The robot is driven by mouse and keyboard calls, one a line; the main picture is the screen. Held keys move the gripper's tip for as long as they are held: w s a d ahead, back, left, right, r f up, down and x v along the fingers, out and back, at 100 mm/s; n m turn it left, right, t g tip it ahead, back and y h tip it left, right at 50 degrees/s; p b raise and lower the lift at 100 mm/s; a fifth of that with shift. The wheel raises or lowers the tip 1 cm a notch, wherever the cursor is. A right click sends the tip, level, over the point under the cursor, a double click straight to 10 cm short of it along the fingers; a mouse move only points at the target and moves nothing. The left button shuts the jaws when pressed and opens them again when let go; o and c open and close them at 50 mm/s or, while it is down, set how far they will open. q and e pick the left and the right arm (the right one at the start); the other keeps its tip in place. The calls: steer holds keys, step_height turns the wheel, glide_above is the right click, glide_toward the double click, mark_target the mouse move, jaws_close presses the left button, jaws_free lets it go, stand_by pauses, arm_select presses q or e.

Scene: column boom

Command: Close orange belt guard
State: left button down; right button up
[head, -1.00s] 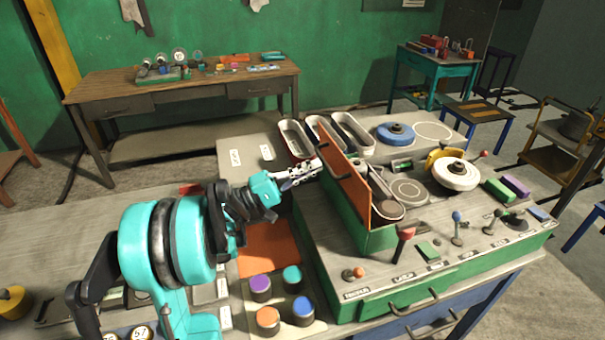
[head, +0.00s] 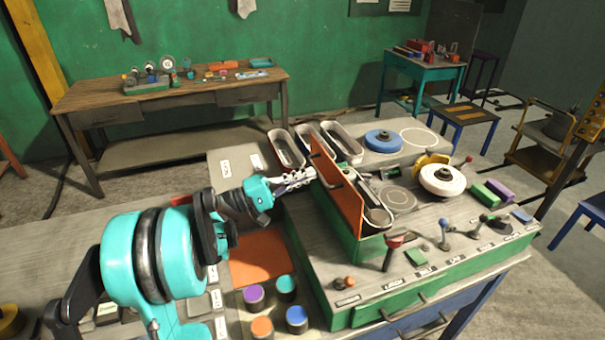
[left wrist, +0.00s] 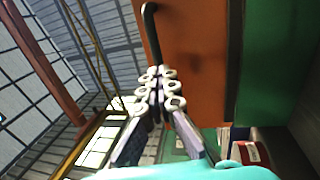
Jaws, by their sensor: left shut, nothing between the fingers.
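The orange belt guard (head: 340,192) is a flat panel that stands upright along the left side of the green machine housing (head: 372,245). The pulleys and belt (head: 377,216) behind it lie exposed. My left gripper (head: 310,176) is at the guard's left face, near its far end; whether it touches cannot be told. In the left wrist view the fingers (left wrist: 158,88) are together with nothing between them. They lie in front of the orange panel (left wrist: 195,70), just below its black bar handle (left wrist: 151,28). My right gripper is not in view.
A red-topped lever (head: 393,242) and other levers stand on the bench right of the guard. Coloured knobs (head: 254,296) and an orange square (head: 258,257) lie left of the housing. Oval trays (head: 287,150) and a blue disc (head: 384,140) are behind.

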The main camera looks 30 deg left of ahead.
mark_target(331, 162)
arm_select(q)
steer(key=w+d+r+g+y+p, duration=0.1)
steer(key=p, duration=0.1)
steer(key=w+r+g+y+p, duration=0.1)
steer(key=p, duration=0.2)
steer(key=shift+d+r+p, duration=0.35)
steer(key=shift+d+r, duration=0.05)
steer(key=w+d+g+y+p, duration=0.1)
steer(key=w+g+p, duration=0.1)
steer(key=p, duration=0.1)
steer(key=w+d+g+y+p, duration=0.1)
steer(key=d+y+p, duration=0.1)
steer(key=p, duration=0.1)
steer(key=shift+w+d+r+g, duration=0.15)
steer(key=shift+w+r+g, duration=0.2)
steer(key=shift+r+g, duration=0.05)
steer(key=w+d+f+g+y+p, duration=0.4)
steer(key=w+d+f+g+y, duration=0.1)
steer(key=w+d+g+y, duration=0.1)
steer(key=shift+w+d+f+g+p, duration=0.15)
steer(key=shift+w+f+g+p, duration=0.3)
steer(key=shift+w, duration=0.35)
steer(key=shift+r, duration=0.2)
